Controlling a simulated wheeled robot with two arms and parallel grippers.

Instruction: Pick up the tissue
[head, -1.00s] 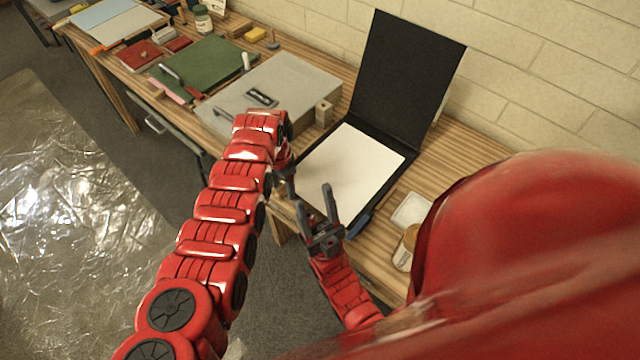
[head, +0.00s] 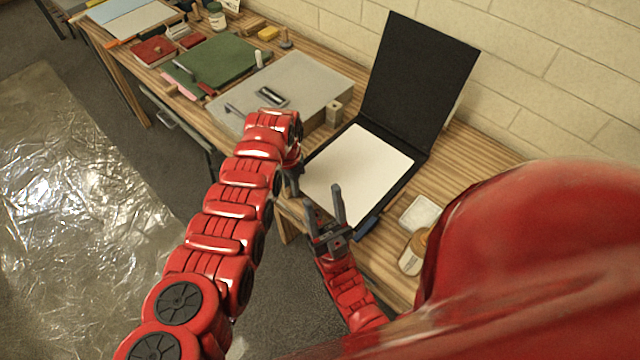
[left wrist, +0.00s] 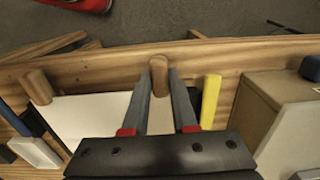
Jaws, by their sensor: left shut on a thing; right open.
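A white sheet (head: 358,172), which looks like the tissue, lies flat in the black folder (head: 418,75), whose lid stands open. Part of a white sheet (left wrist: 88,115) also shows in the left wrist view. My left gripper (head: 292,178) is at the table's front edge, left of the sheet and mostly hidden by its arm. In the left wrist view my left gripper (left wrist: 159,72) is shut on a wooden peg (left wrist: 158,68) at the wooden edge. My right gripper (head: 323,200) is open and empty, its fingers pointing up in front of the folder.
A grey slab (head: 305,85) with a wooden block (head: 334,114) stands left of the folder. A white dish (head: 420,213) and a jar (head: 411,258) are to the right. A second peg (left wrist: 37,86) and a yellow block (left wrist: 210,100) show in the wrist view.

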